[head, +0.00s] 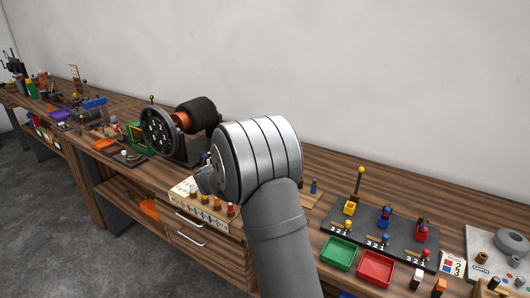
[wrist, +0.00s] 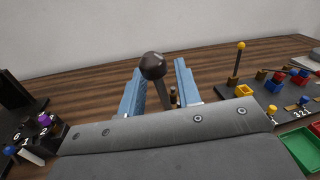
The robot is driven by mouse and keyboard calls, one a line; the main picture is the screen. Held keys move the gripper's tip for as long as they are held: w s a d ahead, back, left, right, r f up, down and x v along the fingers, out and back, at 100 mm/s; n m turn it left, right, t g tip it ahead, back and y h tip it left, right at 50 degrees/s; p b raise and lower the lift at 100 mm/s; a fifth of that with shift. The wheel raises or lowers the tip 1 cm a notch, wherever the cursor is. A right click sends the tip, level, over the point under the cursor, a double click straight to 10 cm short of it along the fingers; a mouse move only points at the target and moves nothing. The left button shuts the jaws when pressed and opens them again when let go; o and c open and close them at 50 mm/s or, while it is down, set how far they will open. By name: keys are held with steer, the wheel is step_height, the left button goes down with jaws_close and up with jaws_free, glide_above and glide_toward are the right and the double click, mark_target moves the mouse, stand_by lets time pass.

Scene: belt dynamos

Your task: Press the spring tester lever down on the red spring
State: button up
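A dark lever with a round black knob (wrist: 153,66) stands up in the middle of the wrist view; I take it for the spring tester lever. My gripper (wrist: 160,72) has its two blue fingers spread, one on each side of the lever. A gap shows beside the lever, and I cannot tell whether either finger touches it. A small brass-coloured part (wrist: 174,96) shows low between the fingers. The tester's base and the red spring cannot be made out. In the head view my wrist hides the gripper and the lever.
A black panel with small coloured levers (head: 380,232) stands at right, with a green tray (head: 339,253) and a red tray (head: 376,268) before it. A black-and-copper dynamo (head: 180,125) stands left of my wrist. A box with several coloured pegs (head: 185,190) is at the bench's front edge.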

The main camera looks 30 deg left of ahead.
steer(key=shift+w+d, duration=0.1)
steer(key=shift+w, duration=0.55)
jaws_close()
